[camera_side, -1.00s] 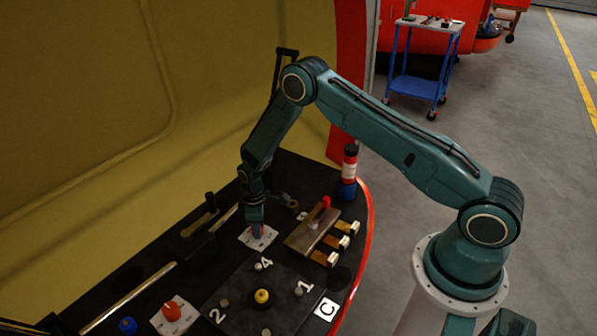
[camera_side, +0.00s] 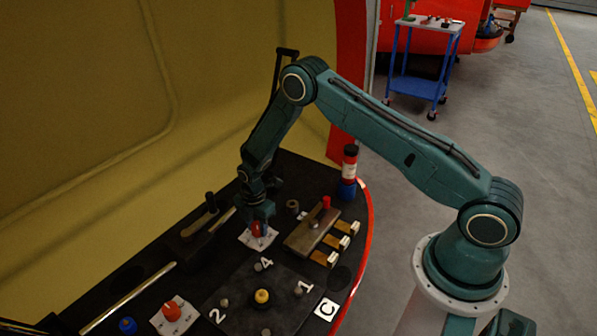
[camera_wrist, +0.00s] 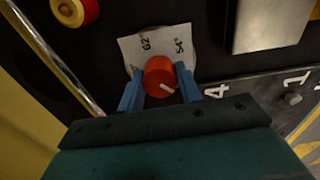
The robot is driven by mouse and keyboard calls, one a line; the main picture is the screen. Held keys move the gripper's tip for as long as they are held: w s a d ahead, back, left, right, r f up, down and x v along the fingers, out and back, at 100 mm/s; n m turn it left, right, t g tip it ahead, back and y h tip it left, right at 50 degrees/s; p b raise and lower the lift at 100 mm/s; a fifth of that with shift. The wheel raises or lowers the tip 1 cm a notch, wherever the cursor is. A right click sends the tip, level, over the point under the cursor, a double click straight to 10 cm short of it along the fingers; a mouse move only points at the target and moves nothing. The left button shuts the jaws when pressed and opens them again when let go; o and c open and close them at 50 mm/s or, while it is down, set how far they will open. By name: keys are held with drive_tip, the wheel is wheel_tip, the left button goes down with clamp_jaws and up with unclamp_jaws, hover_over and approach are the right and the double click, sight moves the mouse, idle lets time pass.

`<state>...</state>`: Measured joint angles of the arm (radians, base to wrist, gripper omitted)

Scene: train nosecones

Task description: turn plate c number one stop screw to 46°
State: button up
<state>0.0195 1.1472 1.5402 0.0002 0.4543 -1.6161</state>
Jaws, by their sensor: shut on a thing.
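My gripper (camera_wrist: 160,86) is shut on a red knob (camera_wrist: 158,70), with one blue finger on either side. The knob has a white pointer line, which points to the lower right in the wrist view. It stands on a white dial card (camera_wrist: 150,43) printed with 62° and 54°; another mark at the left is partly hidden. In the side view, my gripper (camera_side: 259,228) is over that card (camera_side: 250,240), beyond plate C (camera_side: 240,290). Near the plate's number 1 is a small grey screw (camera_side: 298,291), and my gripper is apart from it.
A yellow knob (camera_side: 262,297) stands mid-plate. A second red knob on a card (camera_side: 171,311) and a blue knob (camera_side: 128,325) are at lower left. A metal block with a red handle (camera_side: 312,228) and a red-and-blue bottle (camera_side: 348,175) stand to the right of my gripper.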

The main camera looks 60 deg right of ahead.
sight(257, 225)
drive_tip(key=shift+n, duration=0.7)
drive_tip(key=o, duration=1)
drive_tip(key=shift+r, duration=0.1)
wheel_tip(257, 225, up, 14)
idle(0.5)
